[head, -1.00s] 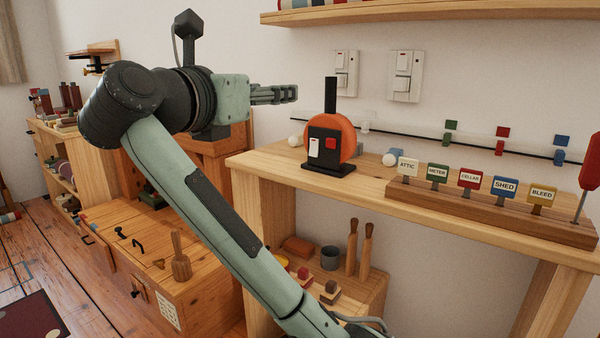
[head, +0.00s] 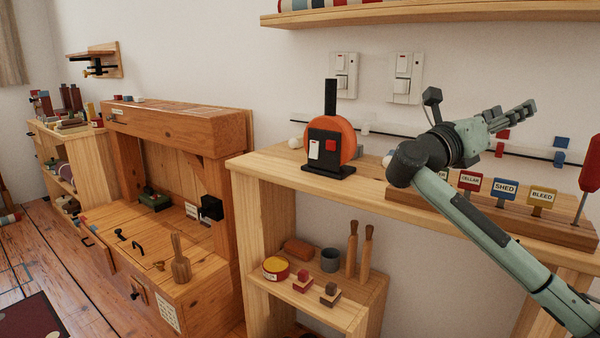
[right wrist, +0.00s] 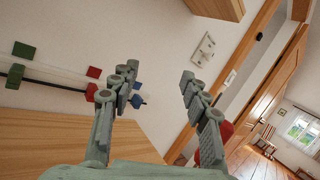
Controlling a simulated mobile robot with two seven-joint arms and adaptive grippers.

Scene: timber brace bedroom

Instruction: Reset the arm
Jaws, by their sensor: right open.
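My right arm comes in from the lower right of the head view. Its gripper (head: 518,118) is raised above the wooden bench (head: 270,163) in front of the white wall, fingers pointing up and right. In the right wrist view my right gripper (right wrist: 158,85) has its two fingers spread apart with nothing between them. The arm and wrist cover part of the row of labelled signs on the bench. My left gripper does not show.
An orange disc device (head: 346,140) with a black upright stands on the bench. Signs such as SHED (head: 505,187) and BLEED (head: 542,194) sit on a wooden strip. A red paddle (head: 591,165) stands at the right end. A shelf (head: 430,14) hangs above.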

